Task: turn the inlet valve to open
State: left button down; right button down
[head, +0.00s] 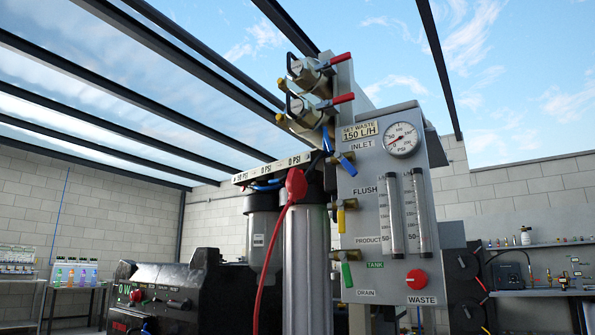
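A grey panel (368,205) stands in the middle right of the head view. The word INLET is printed near its top left, and just below it a small brass valve with a blue lever (348,167) sticks out at the panel's left edge. The lever slants down to the right. Another blue lever (327,139) stands nearly upright above and left of it; I cannot tell which fitting it belongs to. Neither of my grippers shows in this view.
Below are a yellow FLUSH lever (341,219), a green lever (347,274) and a red WASTE knob (417,279). A round gauge (402,139) sits above two clear flow tubes. Tall housings (306,265) and a red hose (266,265) crowd the panel's left.

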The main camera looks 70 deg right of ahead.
aim_at(345, 162)
jog(key=i, duration=1.2)
jog(key=z, duration=2)
